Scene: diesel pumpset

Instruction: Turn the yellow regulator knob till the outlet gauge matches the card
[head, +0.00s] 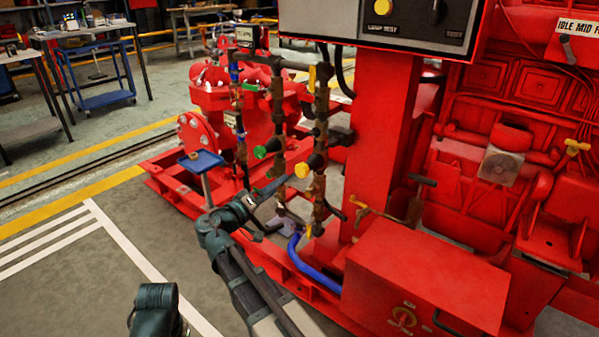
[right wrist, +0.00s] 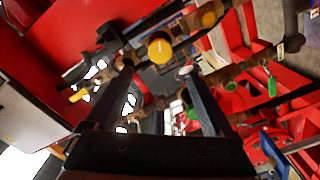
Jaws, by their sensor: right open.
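The yellow regulator knob (head: 302,170) sits on the brassy pipework left of the red column. In the right wrist view a round yellow knob (right wrist: 160,48) shows between and beyond my fingertips, with no visible contact. My right gripper (head: 279,199) is left of and a little below the yellow knob in the head view. In the right wrist view its two dark fingers (right wrist: 147,52) are wide apart and empty. I cannot make out the outlet gauge's reading. My left gripper does not show.
A green knob (head: 260,152) sits on the pipe left of the yellow one. Yellow handles (head: 325,72) and a blue hose (head: 299,262) are close by. A red box (head: 428,285) stands at the lower right. The floor at left is clear near a small blue stand (head: 201,160).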

